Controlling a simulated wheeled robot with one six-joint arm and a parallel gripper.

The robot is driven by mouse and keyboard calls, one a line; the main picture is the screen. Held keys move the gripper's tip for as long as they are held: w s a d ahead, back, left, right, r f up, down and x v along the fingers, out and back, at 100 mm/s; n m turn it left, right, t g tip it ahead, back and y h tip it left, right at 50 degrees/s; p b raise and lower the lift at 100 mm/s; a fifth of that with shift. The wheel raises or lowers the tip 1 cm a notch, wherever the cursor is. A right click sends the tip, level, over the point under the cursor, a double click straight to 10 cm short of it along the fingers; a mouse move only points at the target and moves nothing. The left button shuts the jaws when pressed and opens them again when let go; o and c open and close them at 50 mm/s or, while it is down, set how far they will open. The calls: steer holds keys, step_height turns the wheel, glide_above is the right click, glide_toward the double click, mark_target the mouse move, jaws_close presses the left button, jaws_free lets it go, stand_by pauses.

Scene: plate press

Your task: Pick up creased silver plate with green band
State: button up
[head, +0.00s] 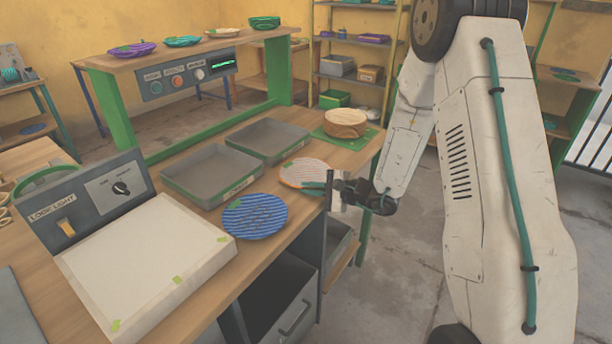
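I cannot make out a creased silver plate with a green band for certain. A round pale plate with orange markings (303,171) lies on the bench. A blue striped plate (255,217) lies nearer, left of my gripper. My gripper (316,188) is at the bench's right edge, beside the near right rim of the orange-marked plate. Its fingers are small and dark here, and whether they touch that plate or are open is not clear. A small pale surface shows by the gripper; I cannot tell what it is.
A light box (150,262) fills the bench's near left. A raised shelf (188,49) holds several coloured dishes. An open drawer (285,295) is below.

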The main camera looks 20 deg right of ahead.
steer(key=shift+w+a+f, duration=0.15)
steer(key=shift+w+a, duration=0.25)
jaws_close()
